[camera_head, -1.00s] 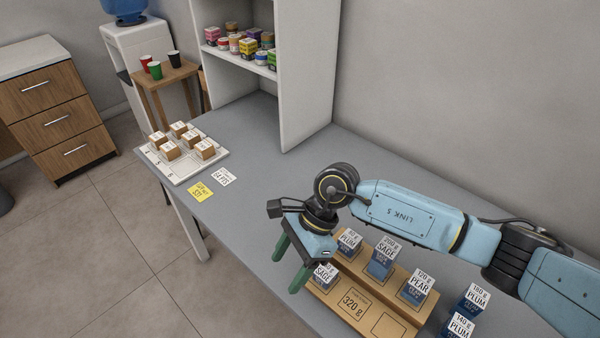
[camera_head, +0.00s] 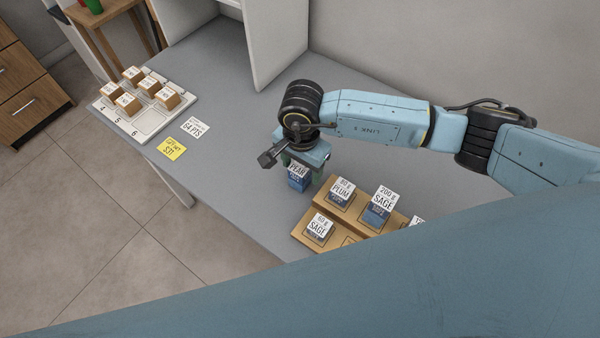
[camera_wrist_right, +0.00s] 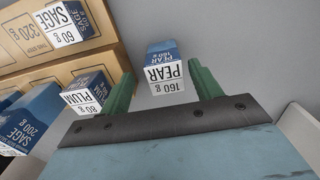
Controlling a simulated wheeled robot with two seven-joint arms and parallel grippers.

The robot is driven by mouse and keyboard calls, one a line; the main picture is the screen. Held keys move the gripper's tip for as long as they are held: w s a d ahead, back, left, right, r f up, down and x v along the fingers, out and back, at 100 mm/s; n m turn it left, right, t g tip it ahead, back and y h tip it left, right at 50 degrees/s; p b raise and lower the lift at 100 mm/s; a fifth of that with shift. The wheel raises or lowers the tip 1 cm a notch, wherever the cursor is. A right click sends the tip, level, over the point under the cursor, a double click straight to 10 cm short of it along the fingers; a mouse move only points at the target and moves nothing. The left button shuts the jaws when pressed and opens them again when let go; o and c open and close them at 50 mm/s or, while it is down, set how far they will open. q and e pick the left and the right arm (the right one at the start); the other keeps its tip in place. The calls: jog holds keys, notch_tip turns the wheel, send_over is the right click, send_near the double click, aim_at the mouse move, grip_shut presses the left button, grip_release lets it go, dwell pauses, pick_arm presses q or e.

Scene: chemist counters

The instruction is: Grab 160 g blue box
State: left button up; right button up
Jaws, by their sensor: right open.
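The 160 g blue box, labelled PEAR, stands on the grey counter (camera_head: 225,190) just left of the wooden rack (camera_head: 297,232). It shows in the head view (camera_head: 299,183) below my right gripper (camera_head: 303,168). In the right wrist view the box (camera_wrist_right: 164,66) lies between and beyond the tips of the green fingers of my right gripper (camera_wrist_right: 160,85). The fingers are open and apart from each other, with the box's label facing the camera. My left gripper is not in view.
The rack holds blue boxes: 60 g SAGE (camera_head: 318,230), 80 g PLUM (camera_head: 342,192) and 200 g SAGE (camera_head: 378,208). A white tray with brown boxes (camera_head: 108,117), a yellow note (camera_head: 172,148) and a white card (camera_head: 196,128) lie left. A large blue surface hides the lower right.

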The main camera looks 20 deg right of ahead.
jog(key=f, duration=0.4)
jog(key=shift+w+f, duration=0.35)
jog(key=shift+f, duration=0.05)
jog(key=c, duration=1.2)
jog(key=shift+o, duration=0.2)
